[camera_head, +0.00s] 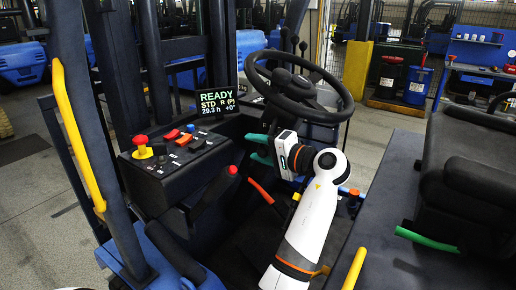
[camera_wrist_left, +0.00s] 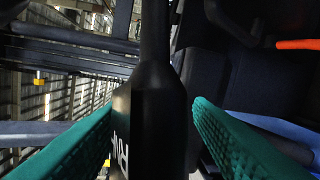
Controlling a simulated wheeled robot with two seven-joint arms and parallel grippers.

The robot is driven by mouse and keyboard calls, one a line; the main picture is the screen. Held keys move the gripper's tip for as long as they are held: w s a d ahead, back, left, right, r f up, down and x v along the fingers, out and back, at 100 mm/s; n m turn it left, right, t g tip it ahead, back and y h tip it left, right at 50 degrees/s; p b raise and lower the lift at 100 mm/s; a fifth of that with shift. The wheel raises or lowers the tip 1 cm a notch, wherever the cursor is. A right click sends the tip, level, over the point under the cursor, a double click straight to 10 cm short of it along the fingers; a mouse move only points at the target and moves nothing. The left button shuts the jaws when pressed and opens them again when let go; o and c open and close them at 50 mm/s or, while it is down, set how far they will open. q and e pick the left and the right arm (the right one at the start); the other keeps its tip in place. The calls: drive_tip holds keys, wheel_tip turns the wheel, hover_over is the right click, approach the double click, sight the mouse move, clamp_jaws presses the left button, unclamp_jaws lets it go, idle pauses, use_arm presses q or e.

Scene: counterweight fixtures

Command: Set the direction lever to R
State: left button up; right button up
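My left gripper (camera_head: 254,147) is left of and below the steering wheel, its green fingers pointing left toward the dash. In the left wrist view, a black lever with a thicker grip (camera_wrist_left: 158,110) stands between the two green fingers (camera_wrist_left: 152,104). In the head view I cannot make out the lever clearly. My right gripper is not in view.
The steering wheel (camera_head: 299,86) is just above my gripper. A console (camera_head: 178,160) with a red mushroom button (camera_head: 141,140) and a red-knobbed lever (camera_head: 232,171) is at left. The seat (camera_head: 474,170) is at right. A yellow grab bar (camera_head: 76,130) runs along the left post.

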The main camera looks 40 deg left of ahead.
use_arm(q)
drive_tip(key=d+p, duration=0.1)
drive_tip(key=d, duration=0.6)
drive_tip(key=shift+d+r, duration=0.25)
drive_tip(key=shift+r, duration=0.2)
drive_tip(key=shift+w, duration=0.1)
